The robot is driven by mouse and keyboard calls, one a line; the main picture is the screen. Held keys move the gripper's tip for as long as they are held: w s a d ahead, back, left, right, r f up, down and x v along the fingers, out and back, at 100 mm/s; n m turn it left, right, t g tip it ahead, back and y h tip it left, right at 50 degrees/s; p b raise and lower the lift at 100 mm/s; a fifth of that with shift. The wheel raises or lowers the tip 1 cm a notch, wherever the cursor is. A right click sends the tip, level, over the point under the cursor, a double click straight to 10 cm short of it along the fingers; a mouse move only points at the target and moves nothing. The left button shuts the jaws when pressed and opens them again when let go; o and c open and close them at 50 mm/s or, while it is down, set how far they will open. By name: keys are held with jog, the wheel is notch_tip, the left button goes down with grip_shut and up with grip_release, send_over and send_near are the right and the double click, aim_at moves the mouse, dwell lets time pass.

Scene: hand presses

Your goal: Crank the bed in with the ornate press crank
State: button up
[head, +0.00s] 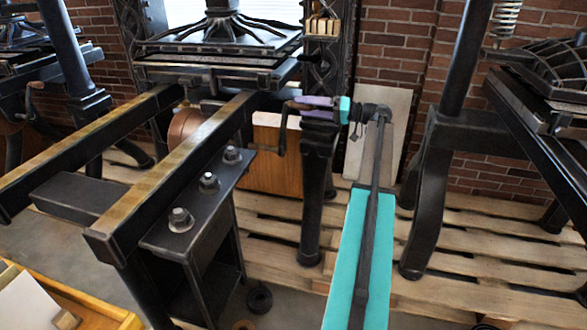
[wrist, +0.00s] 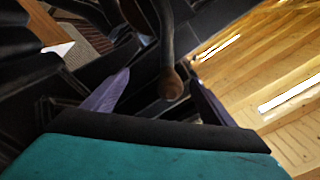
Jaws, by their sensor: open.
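The ornate press (head: 215,50) stands at the back centre in the head view, with two long rails running towards me. Its dark crank (head: 281,138) hangs at the right side of the rails. My gripper (head: 303,106), with lavender fingers, reaches in from the right beside the crank. In the wrist view my gripper (wrist: 160,82) is open, one finger on each side of the crank's rod and brown rounded end (wrist: 171,85). I cannot tell whether a finger touches it. The bed is hard to make out among the dark plates under the press head.
Another press with its own crank (head: 37,88) stands at the left, and a third press (head: 545,90) at the right. A block with large bolts (head: 208,183) stands beside the near rail. Wooden pallets (head: 450,240) cover the floor. A brick wall (head: 395,50) closes the back.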

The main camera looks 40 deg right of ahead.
jog(key=v, duration=0.6)
jog(key=shift+s, duration=0.3)
dwell(0.5)
jog(key=shift+d, duration=0.15)
jog(key=shift+s, duration=0.1)
